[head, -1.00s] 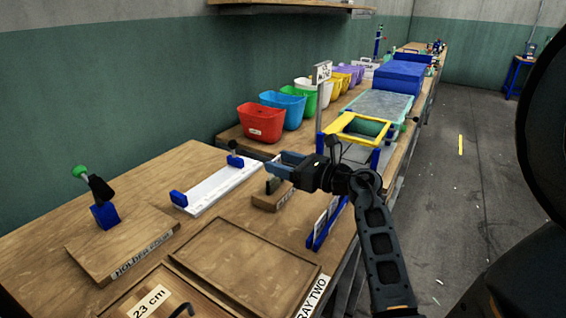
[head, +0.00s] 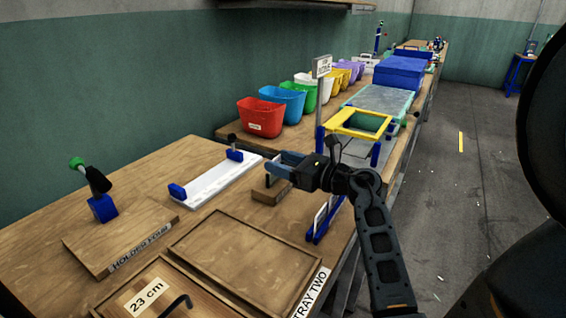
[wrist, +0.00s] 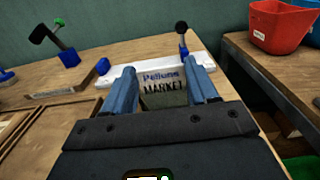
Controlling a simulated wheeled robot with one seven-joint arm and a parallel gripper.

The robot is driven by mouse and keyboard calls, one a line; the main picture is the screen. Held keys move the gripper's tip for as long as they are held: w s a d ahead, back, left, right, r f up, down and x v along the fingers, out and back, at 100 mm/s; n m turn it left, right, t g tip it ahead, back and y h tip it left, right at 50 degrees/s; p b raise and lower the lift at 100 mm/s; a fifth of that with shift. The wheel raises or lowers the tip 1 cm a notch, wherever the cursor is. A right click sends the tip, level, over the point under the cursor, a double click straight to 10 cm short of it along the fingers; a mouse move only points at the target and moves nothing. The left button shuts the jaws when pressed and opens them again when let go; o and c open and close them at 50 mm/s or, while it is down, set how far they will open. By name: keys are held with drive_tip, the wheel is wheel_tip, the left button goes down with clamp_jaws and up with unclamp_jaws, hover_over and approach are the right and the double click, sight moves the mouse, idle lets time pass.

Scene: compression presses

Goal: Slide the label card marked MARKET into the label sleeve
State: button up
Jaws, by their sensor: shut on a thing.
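A white strip with blue end blocks (head: 212,183) lies beyond and left of the gripper. It also shows behind the card in the wrist view (wrist: 197,60). I cannot tell which thing is the label sleeve.
A wooden board marked HOLDER FOUR (head: 120,240) carries a blue block and lever. TRAY TWO (head: 245,255) is empty, with a 23 cm label before it. A blue rack with white cards (head: 318,236) stands at the right edge. Coloured bins (head: 262,118) line the back.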

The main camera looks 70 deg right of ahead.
drive_tip(key=shift+f, duration=0.5)
drive_tip(key=o, duration=1.1)
drive_tip(key=s+d+r, duration=0.5)
drive_tip(key=s+r, duration=0.5)
drive_tip(key=r, duration=0.1)
drive_tip(key=shift+s+r, duration=0.2)
drive_tip(key=shift+d, duration=0.1)
